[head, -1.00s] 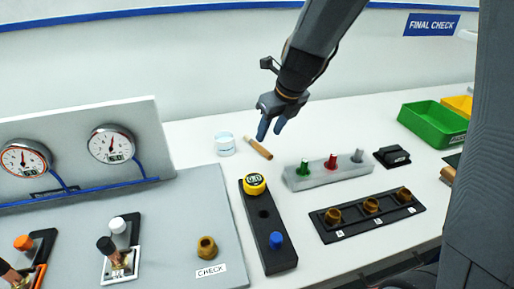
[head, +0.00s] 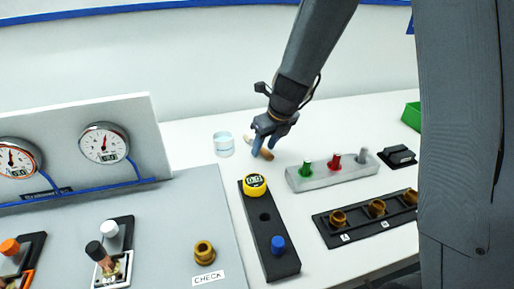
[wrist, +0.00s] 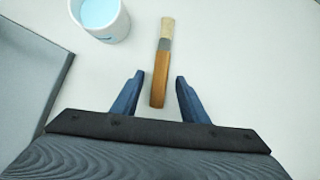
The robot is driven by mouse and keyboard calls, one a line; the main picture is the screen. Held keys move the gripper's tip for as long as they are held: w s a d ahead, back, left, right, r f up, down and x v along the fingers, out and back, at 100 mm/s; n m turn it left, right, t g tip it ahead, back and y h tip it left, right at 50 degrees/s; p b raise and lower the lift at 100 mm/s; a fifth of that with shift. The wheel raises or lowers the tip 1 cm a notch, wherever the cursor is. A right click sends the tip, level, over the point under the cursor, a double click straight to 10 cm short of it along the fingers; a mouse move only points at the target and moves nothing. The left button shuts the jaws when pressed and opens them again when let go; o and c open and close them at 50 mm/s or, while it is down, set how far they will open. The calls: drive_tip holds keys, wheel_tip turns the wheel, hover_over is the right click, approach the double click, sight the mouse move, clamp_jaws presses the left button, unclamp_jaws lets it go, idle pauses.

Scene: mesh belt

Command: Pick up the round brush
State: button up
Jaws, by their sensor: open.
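The round brush (wrist: 160,75) lies on the white table, with a wooden handle and pale bristles. In the wrist view its handle end reaches between the fingertips of my gripper (wrist: 158,84), which is open, with a gap on either side of the handle. The bristles point away from my gripper. In the head view my gripper (head: 263,149) is over the brush (head: 266,155) and hides much of it. I cannot tell how high the fingers are above the table.
A white cup with light blue contents (head: 224,144) stands just left of the brush. A grey rack with green, red and grey plugs (head: 333,170) is to the right. The table behind is clear.

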sight(264, 149)
clamp_jaws()
idle(0.3)
wheel_tip(264, 149, up, 10)
drive_tip(key=p, duration=0.1)
idle(0.4)
